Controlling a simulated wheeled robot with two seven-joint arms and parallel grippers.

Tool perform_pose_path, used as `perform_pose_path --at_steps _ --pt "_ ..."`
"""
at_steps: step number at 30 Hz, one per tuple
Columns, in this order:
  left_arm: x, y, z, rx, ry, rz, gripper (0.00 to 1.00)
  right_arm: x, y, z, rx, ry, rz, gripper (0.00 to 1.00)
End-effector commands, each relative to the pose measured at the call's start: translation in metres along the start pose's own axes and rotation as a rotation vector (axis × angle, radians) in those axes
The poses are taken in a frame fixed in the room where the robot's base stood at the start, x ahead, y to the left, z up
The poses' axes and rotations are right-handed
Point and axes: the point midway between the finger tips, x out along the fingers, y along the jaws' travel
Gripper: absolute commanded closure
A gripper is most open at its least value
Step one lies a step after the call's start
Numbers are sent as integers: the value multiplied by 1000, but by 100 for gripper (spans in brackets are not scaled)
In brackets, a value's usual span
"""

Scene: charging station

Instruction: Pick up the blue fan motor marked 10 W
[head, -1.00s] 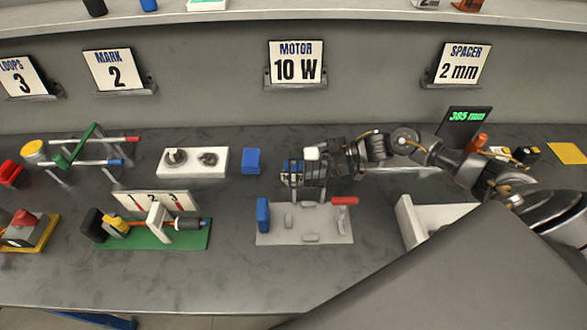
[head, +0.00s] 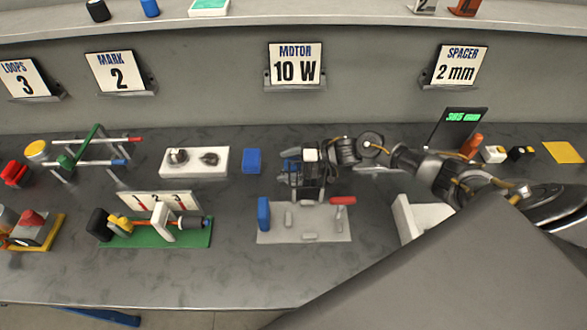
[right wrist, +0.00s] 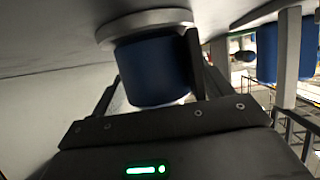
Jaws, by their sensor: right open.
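A blue motor body (right wrist: 155,72) with a pale round flange (right wrist: 146,24) sits between the two fingers of my right gripper (right wrist: 150,85) in the right wrist view. The fingers are open around it; I cannot tell whether either touches it. In the head view my right gripper (head: 297,182) is at the back edge of the grey fixture plate (head: 335,228), and a blue part (head: 288,166) shows partly hidden behind its fingers. No watt marking is readable on any blue part. The sign "MOTOR 10 W" (head: 295,66) hangs on the back wall. My left gripper is out of view.
A blue block (head: 252,161) stands just left of my right gripper. A white block with knobs (head: 215,162) and a green fixture (head: 190,237) lie farther left. The front bench is clear.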

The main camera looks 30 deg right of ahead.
Motion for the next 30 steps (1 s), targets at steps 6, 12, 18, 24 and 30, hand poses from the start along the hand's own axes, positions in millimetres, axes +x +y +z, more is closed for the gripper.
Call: perform_pose_path --at_steps 6,12,18,24,30 --pt "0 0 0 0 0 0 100 0 0 0 0 0 0 41" --pt "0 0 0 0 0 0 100 0 0 0 0 0 0 67" --pt "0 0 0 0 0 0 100 0 0 -1 -1 2 0 76" --pt "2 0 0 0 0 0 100 -4 0 -8 -4 3 0 76" --pt "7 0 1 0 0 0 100 -18 0 -42 -6 4 1 76"
